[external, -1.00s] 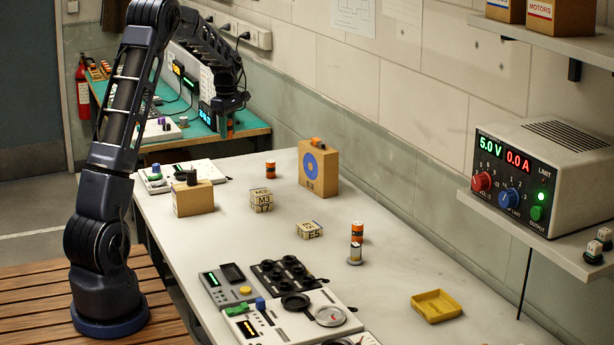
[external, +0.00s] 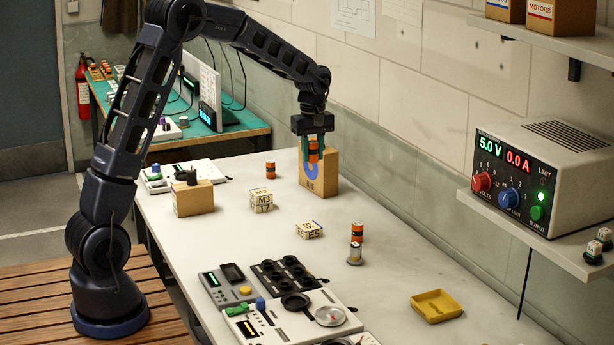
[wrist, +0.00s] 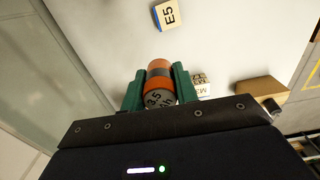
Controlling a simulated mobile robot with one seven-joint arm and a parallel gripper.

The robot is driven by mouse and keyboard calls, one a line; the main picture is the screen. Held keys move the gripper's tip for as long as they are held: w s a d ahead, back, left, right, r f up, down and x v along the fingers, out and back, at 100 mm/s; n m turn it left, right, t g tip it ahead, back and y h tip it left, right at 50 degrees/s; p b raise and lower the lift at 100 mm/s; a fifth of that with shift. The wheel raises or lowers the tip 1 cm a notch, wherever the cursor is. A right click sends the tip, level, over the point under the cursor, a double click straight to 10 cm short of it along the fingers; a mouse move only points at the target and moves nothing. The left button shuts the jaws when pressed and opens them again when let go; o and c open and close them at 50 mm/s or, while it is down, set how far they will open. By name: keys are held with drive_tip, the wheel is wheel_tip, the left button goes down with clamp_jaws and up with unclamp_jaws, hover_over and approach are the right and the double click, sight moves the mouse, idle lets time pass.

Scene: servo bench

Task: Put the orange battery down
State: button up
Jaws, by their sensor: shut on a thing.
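My gripper (external: 314,158) has green fingers and is shut on an orange battery (external: 313,148) with a dark band. It holds the battery roughly upright, in front of the tall cardboard box (external: 331,178) in the external view. Whether the battery touches the box cannot be told. In the wrist view, the battery (wrist: 158,72) sits between both fingers, its grey end marked "3.5" facing the camera. Two other orange batteries stand on the bench: one at the back (external: 270,169) and one near the middle (external: 357,231).
A silver cylinder (external: 354,256) stands near the middle battery. Lettered blocks M3 (external: 261,201) and E5 (external: 309,230), a low cardboard box (external: 193,201), instruments (external: 290,310) and a yellow tray (external: 436,306) occupy the white bench (external: 395,275). Bench space right of E5 is partly clear.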

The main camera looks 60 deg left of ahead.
drive_tip(key=w+d+m, duration=0.1)
drive_tip(key=d+m, duration=0.4)
drive_tip(key=d, duration=1.5)
drive_tip(key=m, duration=0.4)
hover_over(363, 287)
wheel_tip(363, 287, down, 20)
drive_tip(key=shift+d, duration=0.1)
drive_tip(key=o, duration=1)
drive_tip(key=shift+f, duration=0.1)
drive_tip(key=shift+o, duration=0.2)
